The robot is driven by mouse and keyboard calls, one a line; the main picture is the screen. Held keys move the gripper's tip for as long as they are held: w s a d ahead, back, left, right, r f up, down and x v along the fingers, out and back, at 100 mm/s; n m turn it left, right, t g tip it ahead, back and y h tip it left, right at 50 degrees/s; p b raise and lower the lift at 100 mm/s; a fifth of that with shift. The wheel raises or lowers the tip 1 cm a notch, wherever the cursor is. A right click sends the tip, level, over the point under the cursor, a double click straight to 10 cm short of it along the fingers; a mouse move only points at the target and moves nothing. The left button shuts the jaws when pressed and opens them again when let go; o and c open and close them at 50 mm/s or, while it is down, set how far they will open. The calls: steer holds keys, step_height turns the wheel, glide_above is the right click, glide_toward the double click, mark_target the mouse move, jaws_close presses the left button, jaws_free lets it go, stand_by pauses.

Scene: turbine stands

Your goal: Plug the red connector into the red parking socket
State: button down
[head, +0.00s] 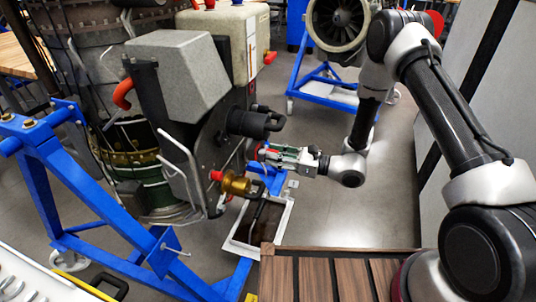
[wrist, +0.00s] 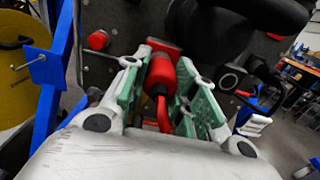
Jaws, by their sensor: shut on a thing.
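My gripper (wrist: 160,64) is shut on the red connector (wrist: 161,78), with a green-padded finger on each side of it. A red cable runs from the connector back towards the palm. Just beyond the connector's front is a red square-edged piece (wrist: 162,45) at the dark panel, which looks like the red parking socket. The connector is lined up with it and overlaps it in the picture; I cannot tell whether it is seated. In the head view my gripper (head: 266,153) reaches left to the machine's side, and the connector is mostly hidden there.
A black cylindrical fitting (head: 256,123) juts out just above my gripper. A brass fitting (head: 235,184) with a red end sits below left. Another red round part (wrist: 98,40) is on the panel at left. A blue stand (head: 62,200) is at left, and a wooden slatted top (head: 330,275) in front.

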steer(key=shift+s+d, duration=0.15)
steer(key=shift+d, duration=0.35)
steer(key=shift+v, duration=1.35)
steer(key=w+d+r, duration=0.5)
steer(key=w, duration=0.5)
steer(key=w+d+r, duration=0.4)
steer(key=w+r, duration=0.2)
steer(key=w, duration=0.5)
steer(key=shift+d, duration=0.4)
steer(key=shift+w, duration=0.1)
steer(key=x, duration=1.3)
steer(key=shift+a, duration=0.3)
steer(key=shift+w+a, duration=0.1)
steer(key=shift+a, duration=0.05)
